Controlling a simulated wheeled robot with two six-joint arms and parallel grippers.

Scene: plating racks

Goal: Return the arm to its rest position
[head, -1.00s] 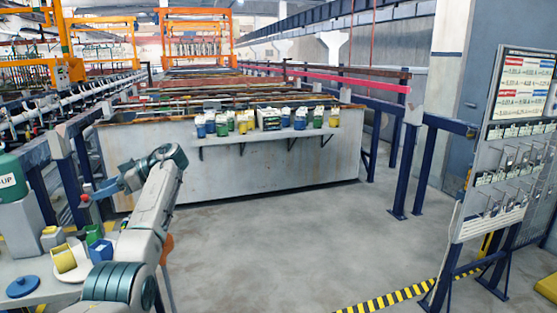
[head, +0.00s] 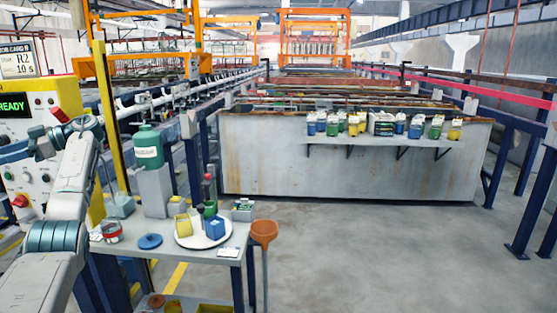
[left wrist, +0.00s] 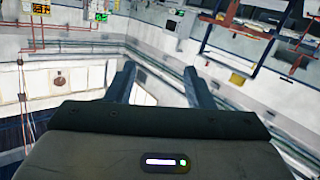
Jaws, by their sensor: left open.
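My left arm (head: 62,190) rises from the lower left of the head view, bent at the top in front of the control panel. Its fingers cannot be made out clearly there. In the left wrist view my left gripper (left wrist: 158,68) is open, with its two dark fingers spread and nothing between them. Beyond the fingers are only distant walls and fixtures. My right gripper is not in view.
A small table (head: 228,262) stands right of my arm, with a round white tray (head: 192,243), a blue lid (head: 150,241) and a green bottle (head: 148,150). A control panel (head: 40,150) is behind my arm. Floor to the right is clear.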

